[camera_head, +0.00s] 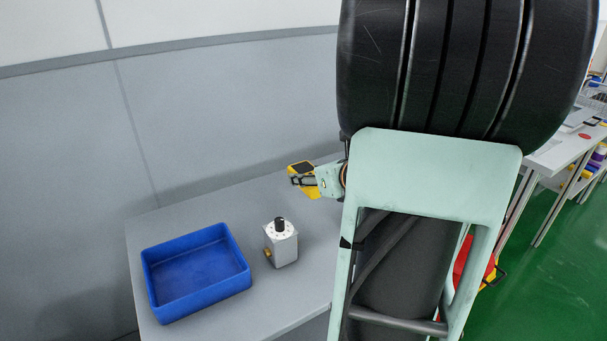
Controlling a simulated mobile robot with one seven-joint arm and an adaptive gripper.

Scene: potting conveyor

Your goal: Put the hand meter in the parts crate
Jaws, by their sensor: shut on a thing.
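The hand meter (301,167) is yellow with a dark face and sits toward the back of the grey table. My gripper (298,181) is shut on the hand meter, reaching it from the right. Part of the meter is hidden behind the gripper, and I cannot tell whether it is lifted or still touches the tabletop. The parts crate (196,276) is a blue open box at the table's left end, to the left of and nearer than my gripper. It looks empty.
A silver block-shaped part with a black top (281,245) stands upright between the crate and my gripper. The grey table (240,222) is bare around it. A grey wall panel (215,125) rises behind the table. The right side of the table is hidden.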

